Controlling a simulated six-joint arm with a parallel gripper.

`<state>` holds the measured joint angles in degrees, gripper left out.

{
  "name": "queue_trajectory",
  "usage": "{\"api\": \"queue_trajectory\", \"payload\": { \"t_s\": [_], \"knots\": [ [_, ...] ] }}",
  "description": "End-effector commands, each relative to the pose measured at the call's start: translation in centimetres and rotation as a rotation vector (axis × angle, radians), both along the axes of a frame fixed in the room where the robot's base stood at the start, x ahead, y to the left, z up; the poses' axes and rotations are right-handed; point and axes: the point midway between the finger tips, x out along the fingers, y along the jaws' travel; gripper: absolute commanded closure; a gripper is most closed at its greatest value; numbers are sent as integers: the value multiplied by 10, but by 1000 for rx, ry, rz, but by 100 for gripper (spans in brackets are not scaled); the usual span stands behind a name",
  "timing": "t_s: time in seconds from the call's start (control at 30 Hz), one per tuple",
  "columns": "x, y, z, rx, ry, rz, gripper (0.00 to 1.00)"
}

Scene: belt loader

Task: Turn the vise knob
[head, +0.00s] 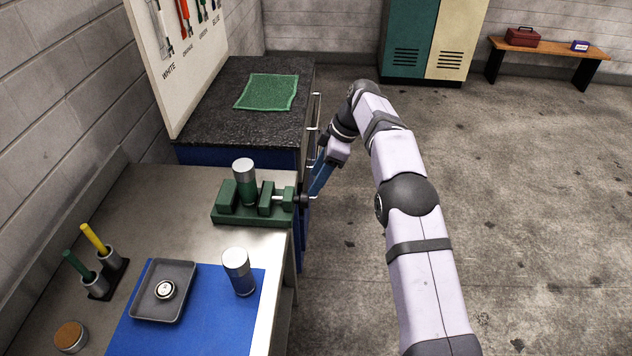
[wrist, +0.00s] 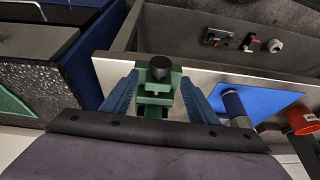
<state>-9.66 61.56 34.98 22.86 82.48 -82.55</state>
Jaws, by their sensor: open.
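The green vise (head: 228,212) sits at the right edge of the metal workbench, with a metal cylinder (head: 245,183) upright between its jaws. Its dark knob (head: 303,200) sticks out to the right past the bench edge. My gripper (head: 314,191) is beside the knob, off the bench's right side, with its blue fingers partly overlapping in this view. In the wrist view my gripper (wrist: 159,78) is open, one finger on each side of the vise (wrist: 154,98) and its round black knob (wrist: 160,68). The fingers look apart from the knob; exact depth is unclear.
A second metal cylinder (head: 238,271) stands on the blue mat (head: 200,335), near a grey tray (head: 150,303) holding a small round part. A dark-topped cabinet (head: 215,108) with bar handles stands close behind my gripper. The floor (head: 530,220) at right is clear.

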Motion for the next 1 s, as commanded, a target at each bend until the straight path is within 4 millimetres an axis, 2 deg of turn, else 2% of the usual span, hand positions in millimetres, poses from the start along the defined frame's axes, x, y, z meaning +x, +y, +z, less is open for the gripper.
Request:
{"api": "queue_trajectory", "payload": {
  "t_s": [0.17,0.27,0.37,0.5,0.63,0.73,0.77,0.87,1.0],
  "knots": [
    [6,-20,-25,0,3,-35,46],
    [12,-42,-51,-1,8,-74,46],
    [17,-72,-86,-2,20,-125,46],
    [18,-118,-144,1,58,-207,46],
    [12,-141,-195,93,125,-297,46],
    [4,-140,-225,246,205,-365,46],
    [1,-136,-230,314,229,-376,46],
    [-4,-113,-215,530,276,-367,46],
    [-4,-79,-166,816,267,-294,46]
  ]
}}
